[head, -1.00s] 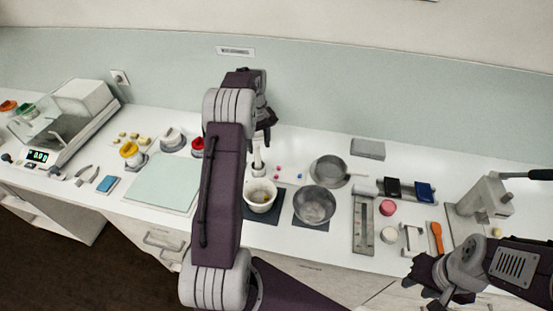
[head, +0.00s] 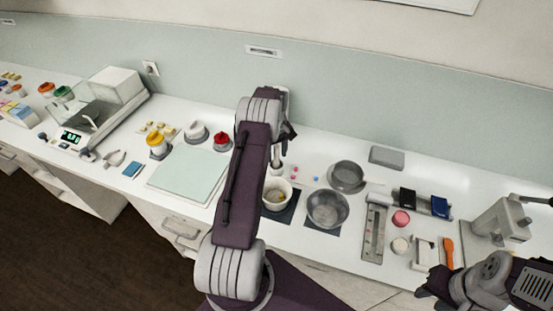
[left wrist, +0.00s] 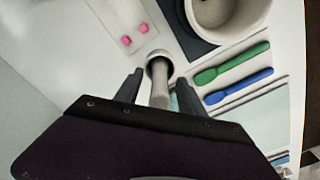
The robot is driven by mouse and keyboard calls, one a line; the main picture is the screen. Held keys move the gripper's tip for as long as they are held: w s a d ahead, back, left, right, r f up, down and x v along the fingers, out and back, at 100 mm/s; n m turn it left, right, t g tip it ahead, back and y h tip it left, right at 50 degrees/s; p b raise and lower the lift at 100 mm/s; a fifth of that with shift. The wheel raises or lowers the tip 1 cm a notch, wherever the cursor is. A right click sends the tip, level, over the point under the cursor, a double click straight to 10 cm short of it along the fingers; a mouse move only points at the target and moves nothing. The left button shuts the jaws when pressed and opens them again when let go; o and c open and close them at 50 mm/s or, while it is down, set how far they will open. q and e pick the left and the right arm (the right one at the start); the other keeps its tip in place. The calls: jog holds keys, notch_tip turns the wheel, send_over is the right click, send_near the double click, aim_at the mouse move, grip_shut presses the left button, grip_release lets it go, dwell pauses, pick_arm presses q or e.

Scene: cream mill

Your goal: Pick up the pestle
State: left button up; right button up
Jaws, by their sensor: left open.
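The pale grey pestle (head: 277,162) stands upright on the counter, just behind the white mortar (head: 288,190). My left gripper (head: 283,144) is over the pestle, and my arm partly hides that area in the head view. In the left wrist view the pestle (left wrist: 160,84) lies between the two open fingers of my left gripper (left wrist: 158,80), with its wider round end beyond them. Whether a finger touches it I cannot tell. The mortar (left wrist: 222,18) is at the top of that view. My right gripper (head: 433,284) hangs at the lower right, away from the pestle.
Pink cubes (left wrist: 126,41) lie near the pestle. A green spatula (left wrist: 230,65) and a blue spatula (left wrist: 238,86) lie on its other side. A pale green mat (head: 188,174) lies left.

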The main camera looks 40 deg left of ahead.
pick_arm(q)
notch_tip(320, 180, down, 2)
jog(key=shift+w+a+f, duration=0.1)
grip_shut()
pick_arm(e)
jog(key=shift+r, duration=0.4)
